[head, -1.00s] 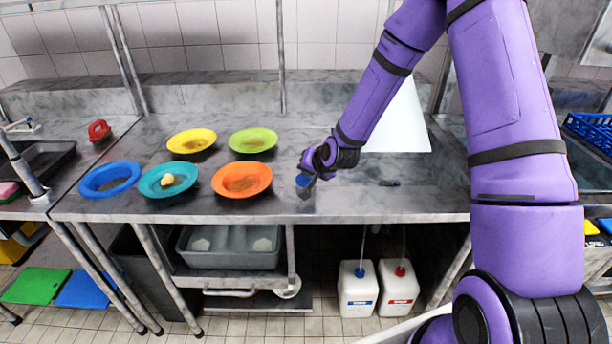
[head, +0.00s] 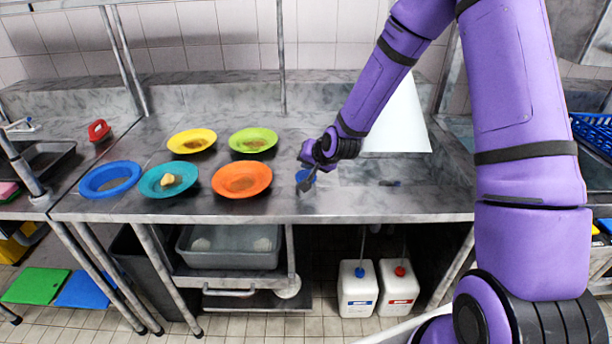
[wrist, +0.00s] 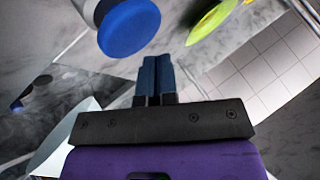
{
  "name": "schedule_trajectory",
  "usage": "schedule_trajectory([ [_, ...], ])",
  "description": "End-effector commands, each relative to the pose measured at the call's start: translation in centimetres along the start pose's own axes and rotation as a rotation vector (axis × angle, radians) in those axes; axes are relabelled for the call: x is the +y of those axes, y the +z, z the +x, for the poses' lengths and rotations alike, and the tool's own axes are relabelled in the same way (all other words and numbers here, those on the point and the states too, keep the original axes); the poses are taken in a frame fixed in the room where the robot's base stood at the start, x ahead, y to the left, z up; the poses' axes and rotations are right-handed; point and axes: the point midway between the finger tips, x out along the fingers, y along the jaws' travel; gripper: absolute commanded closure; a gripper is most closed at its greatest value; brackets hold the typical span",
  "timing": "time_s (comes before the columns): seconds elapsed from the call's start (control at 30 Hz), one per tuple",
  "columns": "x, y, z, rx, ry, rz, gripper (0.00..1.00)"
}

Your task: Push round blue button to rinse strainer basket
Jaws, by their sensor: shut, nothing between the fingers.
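The round blue button (head: 302,176) sits near the front of the steel counter, right of the orange plate. In the wrist view it is a large blue disc (wrist: 130,28) on a pale base, just beyond my fingertips and a little left. My gripper (head: 305,188) is shut and empty, tilted down beside the button and partly in front of it. Its two dark blue fingers (wrist: 154,62) lie together in the wrist view. I cannot tell whether the fingertips touch the button. I cannot make out a strainer basket for certain.
Orange (head: 242,194), teal (head: 152,187), blue (head: 84,184), yellow (head: 191,133) and green (head: 253,133) plates stand left of my gripper. A small dark fitting (head: 389,183) lies to the right. A white panel (head: 398,125) stands behind it. A blue crate (head: 592,130) is far right.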

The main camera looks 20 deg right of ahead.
Motion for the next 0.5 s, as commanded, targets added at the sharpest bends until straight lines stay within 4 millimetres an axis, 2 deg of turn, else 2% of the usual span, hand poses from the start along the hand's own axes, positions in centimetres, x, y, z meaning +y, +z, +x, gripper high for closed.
schedule_trajectory([
  [0.5,-2.1,-2.2,-3.0,0.002,0.0,0.0,1.0],
])
